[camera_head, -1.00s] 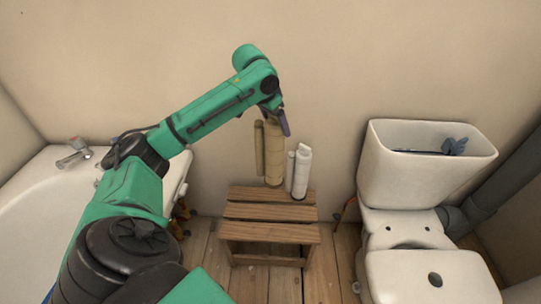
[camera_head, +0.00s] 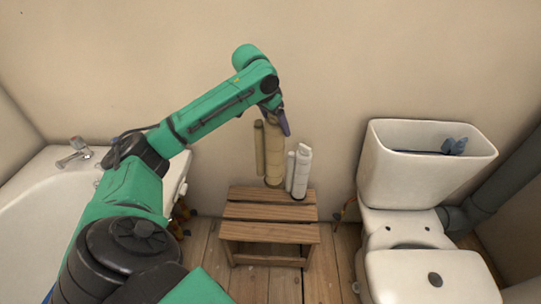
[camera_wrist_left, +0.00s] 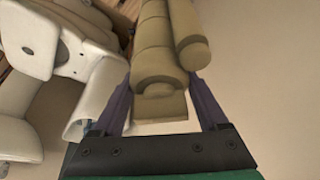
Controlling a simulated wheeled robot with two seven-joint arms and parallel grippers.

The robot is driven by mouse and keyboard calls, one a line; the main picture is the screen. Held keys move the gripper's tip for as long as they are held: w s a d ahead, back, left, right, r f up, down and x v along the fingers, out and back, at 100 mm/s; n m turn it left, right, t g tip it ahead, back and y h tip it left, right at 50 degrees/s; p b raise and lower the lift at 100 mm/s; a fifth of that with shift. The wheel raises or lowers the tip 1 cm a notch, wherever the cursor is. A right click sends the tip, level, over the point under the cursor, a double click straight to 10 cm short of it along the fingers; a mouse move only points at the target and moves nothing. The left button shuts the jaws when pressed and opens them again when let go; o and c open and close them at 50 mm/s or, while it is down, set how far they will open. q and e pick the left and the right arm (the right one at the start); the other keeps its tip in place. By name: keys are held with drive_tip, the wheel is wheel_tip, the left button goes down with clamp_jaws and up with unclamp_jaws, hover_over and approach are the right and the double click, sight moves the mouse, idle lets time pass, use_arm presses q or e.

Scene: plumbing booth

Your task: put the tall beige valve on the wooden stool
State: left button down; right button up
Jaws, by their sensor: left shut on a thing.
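The tall beige valve (camera_head: 274,155) is upright, with a thinner side tube on its left. My left gripper (camera_head: 276,118) is shut on its upper end from above. In the left wrist view the valve (camera_wrist_left: 160,60) runs out between the two purple fingers of my left gripper (camera_wrist_left: 162,105). The valve's lower end is at the back edge of the wooden stool (camera_head: 270,212); I cannot tell whether it touches the top. My right gripper is not in view.
A white valve (camera_head: 301,172) stands at the back of the stool, close to the right of the beige one. A toilet with an open cistern (camera_head: 405,180) is at the right; a bathtub (camera_head: 28,205) is at the left. The stool's front slats are clear.

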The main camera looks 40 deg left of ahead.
sight(276, 153)
use_arm(q)
drive_tip(key=shift+f, duration=0.15)
wheel_tip(276, 153, down, 11)
drive_tip(key=b, duration=0.3)
wheel_tip(276, 153, down, 9)
drive_tip(key=shift+r+b, duration=0.15)
drive_tip(key=shift+b, duration=0.9)
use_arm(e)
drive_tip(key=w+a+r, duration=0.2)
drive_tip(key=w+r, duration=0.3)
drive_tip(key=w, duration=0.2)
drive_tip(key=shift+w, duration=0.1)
